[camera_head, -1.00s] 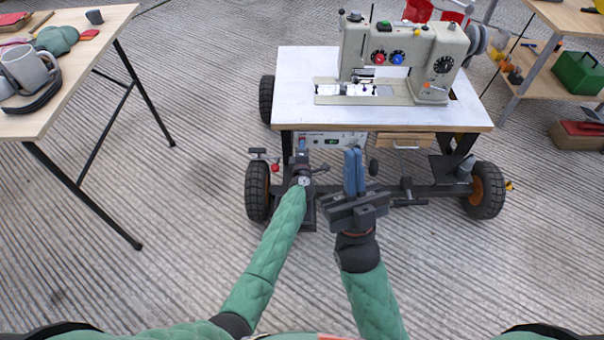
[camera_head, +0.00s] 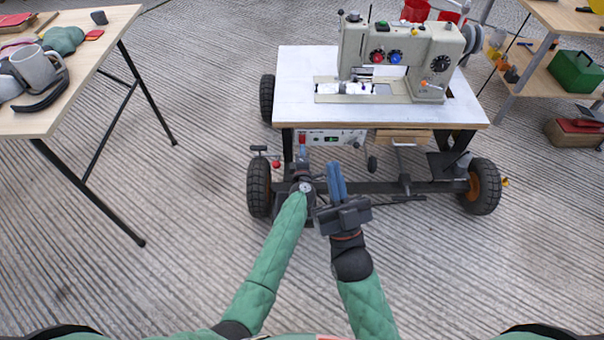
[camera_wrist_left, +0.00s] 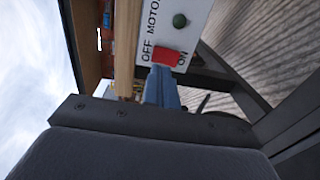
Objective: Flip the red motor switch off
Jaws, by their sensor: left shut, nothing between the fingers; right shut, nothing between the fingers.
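The red motor switch (camera_wrist_left: 165,57) is on a white panel (camera_wrist_left: 202,12) with the words OFF, MOTOR and ON, in the left wrist view. It lies between OFF and ON; its exact tilt is unclear. The panel also shows under the sewing table's front edge in the head view (camera_head: 340,137). My left gripper (camera_head: 302,146) is shut and empty, its blue fingers in front of the panel's left end. In the left wrist view its fingertips (camera_wrist_left: 161,72) are right at the switch; contact is unclear. My right gripper (camera_head: 334,166) is shut and empty, lower and to the right.
The sewing machine (camera_head: 398,55) stands on the white-topped table (camera_head: 300,100) with wheels. A wooden drawer (camera_head: 403,136) is right of the panel. A table with a mug (camera_head: 38,68) is at the left. The floor between is open.

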